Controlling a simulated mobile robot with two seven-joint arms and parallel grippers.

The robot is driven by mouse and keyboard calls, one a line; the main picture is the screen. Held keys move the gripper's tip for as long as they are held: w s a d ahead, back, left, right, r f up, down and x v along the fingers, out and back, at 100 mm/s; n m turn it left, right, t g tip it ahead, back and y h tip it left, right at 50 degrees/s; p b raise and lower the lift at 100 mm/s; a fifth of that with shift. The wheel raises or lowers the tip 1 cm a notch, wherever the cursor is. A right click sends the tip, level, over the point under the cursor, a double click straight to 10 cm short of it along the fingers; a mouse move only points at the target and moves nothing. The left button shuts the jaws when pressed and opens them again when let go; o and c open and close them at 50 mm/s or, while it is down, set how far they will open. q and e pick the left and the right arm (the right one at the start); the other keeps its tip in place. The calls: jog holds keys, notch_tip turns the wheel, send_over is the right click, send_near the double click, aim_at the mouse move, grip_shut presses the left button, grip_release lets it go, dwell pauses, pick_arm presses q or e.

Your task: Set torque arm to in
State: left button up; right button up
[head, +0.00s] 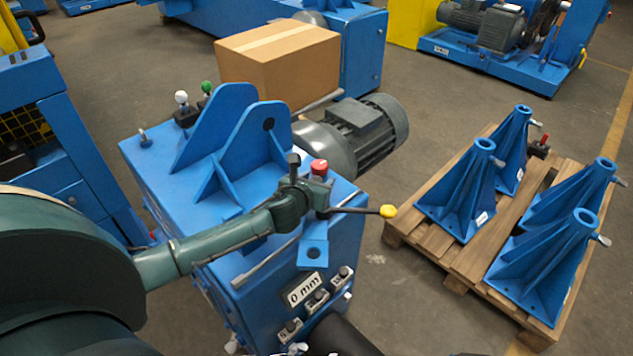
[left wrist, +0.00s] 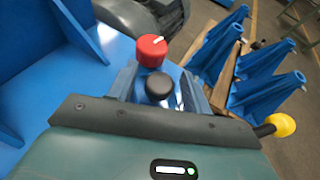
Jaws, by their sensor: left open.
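A dark lever with a yellow ball knob (head: 388,211) sticks out to the right from the top of the blue machine (head: 140,165); which part is the torque arm is not marked. The yellow knob (left wrist: 281,124) also shows at the right of the left wrist view. A red knob (head: 319,167) and a black knob (head: 294,159) stand at the lever's inner end. My left gripper (head: 307,186) is open over this spot. In the left wrist view the red knob (left wrist: 151,50) and black knob (left wrist: 159,87) lie ahead of its body. Contact cannot be told.
Upright blue plates (head: 245,140) stand on the machine behind my left gripper. A grey motor (head: 365,130) and a cardboard box (head: 280,70) are beyond. A "0 mm" plate (head: 305,289) is on the front. A wooden pallet (head: 450,255) with several blue stands is at right.

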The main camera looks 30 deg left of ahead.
pick_arm(q)
grip_shut()
dwell(0.6)
